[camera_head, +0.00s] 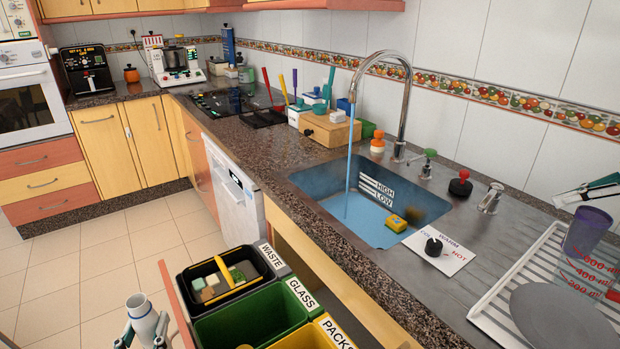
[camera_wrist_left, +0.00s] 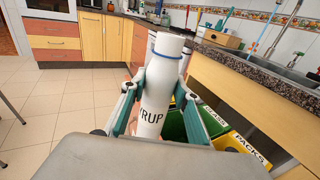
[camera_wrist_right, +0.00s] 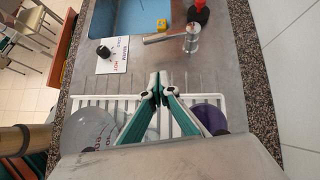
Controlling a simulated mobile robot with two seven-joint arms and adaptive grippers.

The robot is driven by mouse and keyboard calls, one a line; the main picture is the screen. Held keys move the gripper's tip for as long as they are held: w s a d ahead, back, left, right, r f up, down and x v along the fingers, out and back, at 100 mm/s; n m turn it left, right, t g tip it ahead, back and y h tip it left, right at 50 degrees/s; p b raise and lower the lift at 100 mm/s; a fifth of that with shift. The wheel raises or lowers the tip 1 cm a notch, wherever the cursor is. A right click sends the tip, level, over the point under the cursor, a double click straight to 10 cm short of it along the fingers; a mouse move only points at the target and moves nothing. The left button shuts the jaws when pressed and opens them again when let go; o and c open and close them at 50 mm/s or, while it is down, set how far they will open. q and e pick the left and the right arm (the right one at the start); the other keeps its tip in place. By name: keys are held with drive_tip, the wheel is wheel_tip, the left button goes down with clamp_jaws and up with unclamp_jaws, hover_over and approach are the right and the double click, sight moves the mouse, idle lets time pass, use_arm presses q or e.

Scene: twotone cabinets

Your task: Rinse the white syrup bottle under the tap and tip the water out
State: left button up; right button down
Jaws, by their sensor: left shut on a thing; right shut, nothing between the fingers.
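The white syrup bottle (camera_wrist_left: 153,95) shows in the left wrist view with a blue ring near its top and the letters "RUP". My left gripper (camera_wrist_left: 152,90) is shut around it. In the head view the bottle (camera_head: 142,308) is at the lower left, beside the bins and away from the sink. The tap (camera_head: 398,100) is running, and a blue stream (camera_head: 349,165) falls into the sink (camera_head: 425,205). My right gripper (camera_wrist_right: 158,92) is shut and empty above the drying rack (camera_wrist_right: 90,101) in the right wrist view.
A pull-out with waste, glass and packs bins (camera_head: 250,325) stands open below the counter. A yellow sponge (camera_head: 396,223) is at the sink. A black knob (camera_head: 433,247) sits on a temperature card. A purple cup (camera_head: 586,232) and a grey plate (camera_head: 560,318) occupy the rack.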

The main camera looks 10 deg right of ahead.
sight(137, 317)
use_arm(q)
drive_tip(key=shift+r+p, duration=0.4)
drive_tip(key=shift+r, duration=0.25)
use_arm(e)
drive_tip(key=x, duration=0.9)
drive_tip(key=shift+w+a, duration=0.1)
drive_tip(key=shift+a, duration=0.1)
use_arm(q)
drive_tip(key=shift+r+p, duration=0.3)
drive_tip(key=shift+r, duration=0.1)
use_arm(e)
drive_tip(key=shift+w+a+f, duration=0.1)
drive_tip(key=shift+w+a, duration=0.55)
drive_tip(key=shift+w, duration=0.3)
use_arm(q)
drive_tip(key=shift+r, duration=0.25)
use_arm(e)
drive_tip(key=shift+w+a+f, duration=0.15)
drive_tip(key=shift+w+a, duration=0.4)
drive_tip(key=shift+w, duration=0.2)
